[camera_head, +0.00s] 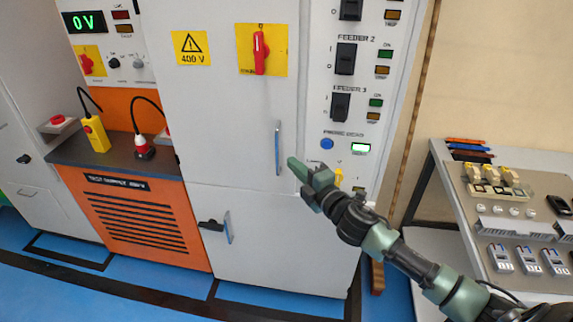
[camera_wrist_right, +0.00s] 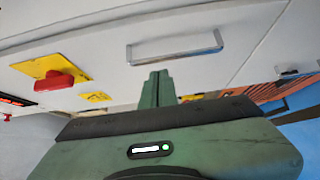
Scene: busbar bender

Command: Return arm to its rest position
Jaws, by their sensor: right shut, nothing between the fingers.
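My right arm comes in from the lower right in the head view. Its green gripper (camera_head: 293,163) is shut and empty, just right of the upper cabinet door's vertical handle (camera_head: 278,148). In the right wrist view the closed fingers (camera_wrist_right: 158,76) point at the cabinet front, below the same metal handle (camera_wrist_right: 174,48) in the picture. I see a gap between fingertips and handle there; nothing is held. My left arm and gripper are not in view.
The cabinet carries a red rotary switch (camera_head: 261,52) and a feeder panel with black switches (camera_head: 345,58). A lower door handle (camera_head: 228,227) sits below. An orange test supply unit (camera_head: 128,215) stands left. A bench with breakers (camera_head: 490,190) is at right. Blue floor (camera_head: 60,225) is open in front.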

